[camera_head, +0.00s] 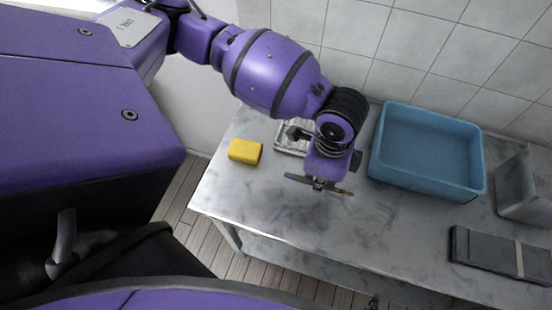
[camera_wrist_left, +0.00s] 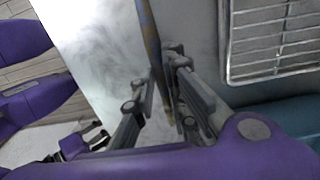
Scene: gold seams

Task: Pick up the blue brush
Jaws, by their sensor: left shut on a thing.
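My left gripper (camera_head: 318,184) is shut on a thin brush (camera_head: 340,190) and holds it crosswise over the metal table (camera_head: 270,209). The brush looks brownish with a bluish-grey part, and sticks out on both sides of the fingers. In the left wrist view the brush (camera_wrist_left: 149,32) runs up from between the fingers of the gripper (camera_wrist_left: 162,95). The fingers hide its middle. I cannot tell the exact height of the brush above the table. My right gripper is not in view.
A yellow sponge (camera_head: 245,151) lies at the table's left. A wire rack (camera_wrist_left: 270,42) sits behind my left gripper, partly hidden in the head view. A blue bin (camera_head: 427,190) stands to the right. A dark folded item (camera_head: 485,253) lies at far right. The table's front middle is clear.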

